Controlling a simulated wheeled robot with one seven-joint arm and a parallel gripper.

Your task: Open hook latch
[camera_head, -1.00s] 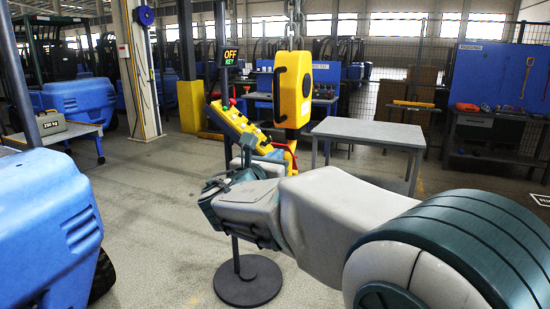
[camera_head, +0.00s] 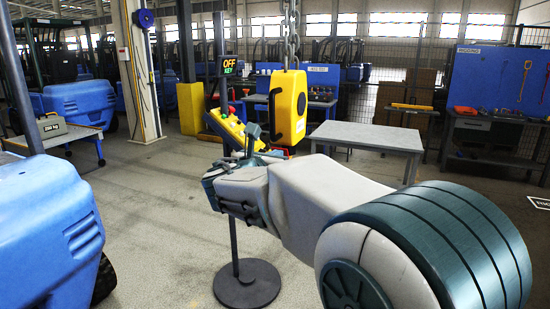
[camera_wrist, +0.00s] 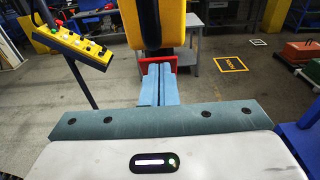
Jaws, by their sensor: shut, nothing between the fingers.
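A yellow hoist block (camera_head: 288,107) hangs from a chain (camera_head: 291,38), with a black handle on its side. It also shows at the top of the wrist view (camera_wrist: 156,22). A red part (camera_wrist: 188,58), perhaps the hook latch, shows just below the block, behind and beside my fingertips. My gripper (camera_wrist: 159,70) has its two blue fingers together, with nothing between them. They point at the red part under the block; whether they touch it I cannot tell. The hook itself is hidden behind my fingers in the wrist view and behind my arm in the head view.
A yellow control pendant (camera_head: 228,128) with buttons stands left of the block on a pole with a round base (camera_head: 247,284); it also shows in the wrist view (camera_wrist: 75,45). A grey table (camera_head: 368,137) stands behind right. A blue vehicle (camera_head: 45,225) is at left.

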